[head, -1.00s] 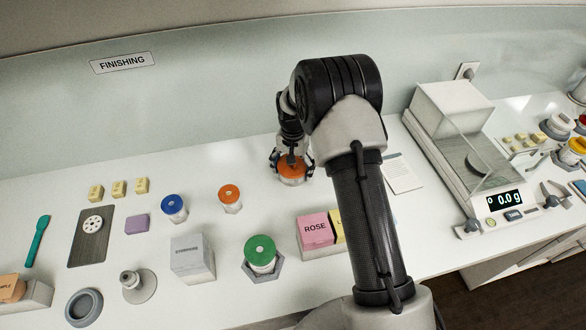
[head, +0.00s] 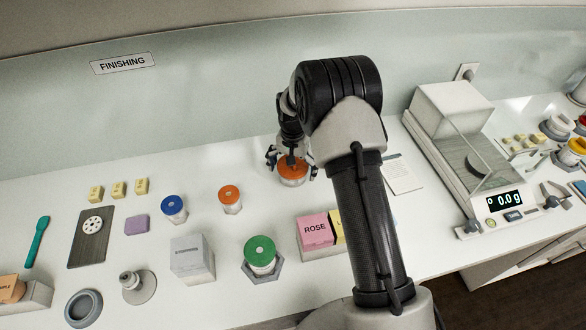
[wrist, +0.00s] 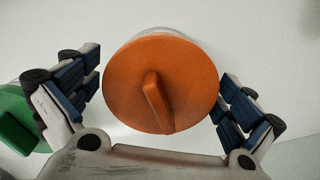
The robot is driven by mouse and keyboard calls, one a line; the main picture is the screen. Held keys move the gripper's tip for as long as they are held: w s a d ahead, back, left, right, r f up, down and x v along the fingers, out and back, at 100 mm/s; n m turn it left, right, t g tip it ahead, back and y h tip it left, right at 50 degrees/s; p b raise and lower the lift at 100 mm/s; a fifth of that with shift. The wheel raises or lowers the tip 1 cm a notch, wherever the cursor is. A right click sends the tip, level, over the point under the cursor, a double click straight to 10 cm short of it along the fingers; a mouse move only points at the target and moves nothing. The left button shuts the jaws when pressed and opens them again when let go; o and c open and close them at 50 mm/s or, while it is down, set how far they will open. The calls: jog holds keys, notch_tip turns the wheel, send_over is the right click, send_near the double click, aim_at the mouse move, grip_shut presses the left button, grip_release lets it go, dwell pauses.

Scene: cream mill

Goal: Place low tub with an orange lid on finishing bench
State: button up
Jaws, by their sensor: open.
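The low tub with an orange lid (head: 293,171) stands upright on the white finishing bench (head: 340,190), below and left of my arm's elbow in the head view. In the wrist view its round orange lid (wrist: 160,82) with a raised bar grip fills the middle, and a little of the pale tub wall shows behind it. My gripper (head: 291,160) is over the tub.
Left of the tub stand a small orange-topped jar (head: 230,199), a blue-topped jar (head: 174,208) and a green-lidded jar (head: 261,256). A pink ROSE box (head: 316,230) is in front. A balance (head: 470,165) stands right. Bare bench lies around the tub.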

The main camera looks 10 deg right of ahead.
notch_tip(320, 180, up, 12)
jog(key=shift+f+p, duration=0.1)
jog(key=shift+p, duration=1)
jog(key=s+r+n+t, duration=0.1)
jog(key=s+r, duration=0.7)
jog(key=r, duration=0.2)
jog(key=s+r+n+t, duration=0.1)
jog(key=s+r+n, duration=0.1)
jog(key=s+r, duration=0.65)
jog(key=s+r+n+t, duration=0.2)
jog(key=s+n, duration=0.1)
jog(key=s, duration=1.6)
jog(key=shift+t, duration=0.3)
